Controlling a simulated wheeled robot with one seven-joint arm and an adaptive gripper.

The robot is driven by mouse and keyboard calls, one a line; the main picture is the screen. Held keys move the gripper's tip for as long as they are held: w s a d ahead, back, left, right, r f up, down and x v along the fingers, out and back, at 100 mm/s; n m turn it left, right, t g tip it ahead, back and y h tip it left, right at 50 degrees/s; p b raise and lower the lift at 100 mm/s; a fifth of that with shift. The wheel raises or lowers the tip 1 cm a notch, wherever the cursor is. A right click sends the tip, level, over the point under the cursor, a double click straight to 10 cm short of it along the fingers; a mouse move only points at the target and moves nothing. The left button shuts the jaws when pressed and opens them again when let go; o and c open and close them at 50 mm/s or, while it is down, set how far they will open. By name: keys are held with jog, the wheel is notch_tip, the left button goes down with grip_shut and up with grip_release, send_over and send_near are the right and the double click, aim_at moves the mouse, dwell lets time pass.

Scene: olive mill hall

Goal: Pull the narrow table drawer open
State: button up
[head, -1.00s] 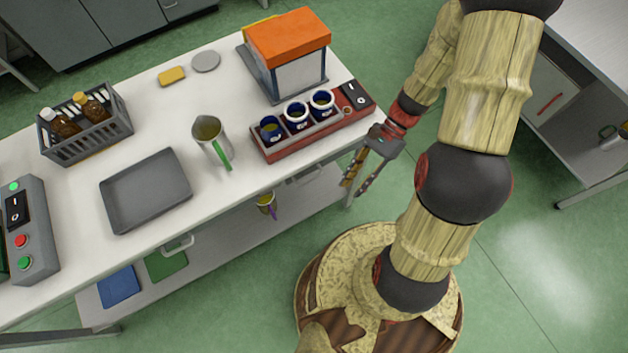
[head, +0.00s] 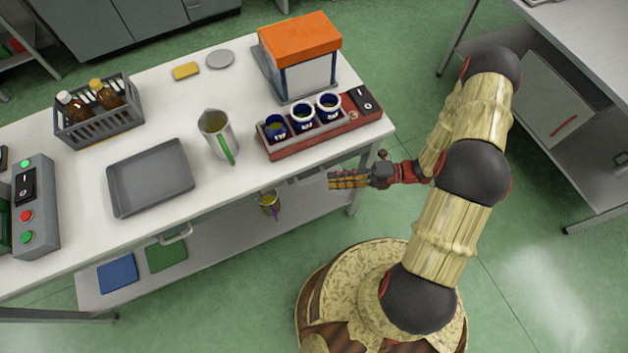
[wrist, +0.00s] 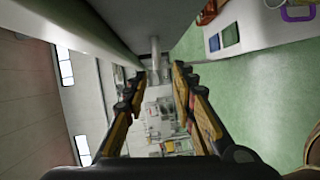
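The long white table (head: 230,190) crosses the left and middle of the head view. A pale bar handle (head: 175,235) shows on its front edge, left of the middle. A second grey front or handle (head: 308,173) shows faintly under the edge farther right; I cannot tell which drawer is the narrow one. No drawer visibly stands out. My gripper (head: 332,180) is in front of the right part of that edge, pointing left along the table. In the wrist view my gripper (wrist: 160,85) has its two fingers apart with nothing between them.
A red cup rack (head: 320,135) stands on the table above my gripper. A jug (head: 269,205) and blue and green mats (head: 118,273) are on the lower shelf. A table leg (head: 354,190) is close by. Green floor (head: 250,290) is free in front.

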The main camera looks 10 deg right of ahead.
aim_at(312, 180)
jog(key=shift+m, duration=0.7)
jog(key=a, duration=0.2)
jog(key=a+b, duration=0.1)
jog(key=a, duration=0.2)
jog(key=w+a, duration=0.1)
jog(key=a, duration=0.1)
jog(key=shift+a+f, duration=0.1)
jog(key=shift+a, duration=0.3)
jog(key=shift+c, duration=0.2)
grip_shut()
jog(key=shift+s, duration=0.1)
